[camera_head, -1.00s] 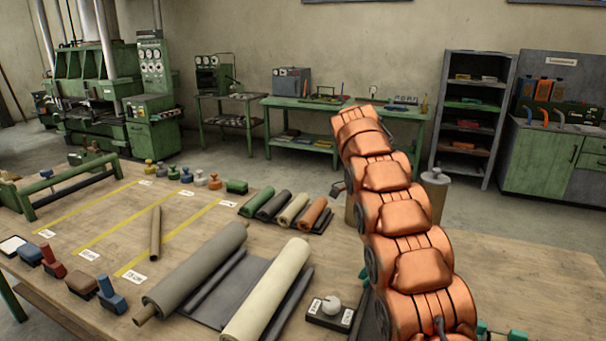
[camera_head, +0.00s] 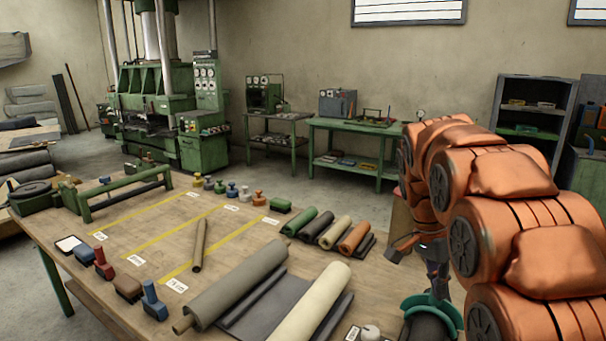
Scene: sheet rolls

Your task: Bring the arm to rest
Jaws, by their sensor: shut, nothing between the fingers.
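My orange segmented arm (camera_head: 500,190) fills the right side of the head view, bent over the right part of the wooden table. My gripper (camera_head: 396,250), small and dark, shows at the arm's left edge, above the table and right of the small rolls. It is shut and empty, apart from the rolls. Part of the wrist is hidden by the arm. A large grey roll (camera_head: 236,288) and a cream roll (camera_head: 312,303) lie on a dark sheet at the table's front.
Small green, dark, cream and orange rolls (camera_head: 355,238) lie left of my gripper. Stamps (camera_head: 153,300) line the table's left front edge; coloured knobs (camera_head: 232,190) line the back. A teal ring (camera_head: 435,305) shows below the gripper. A green bench (camera_head: 360,130) stands behind.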

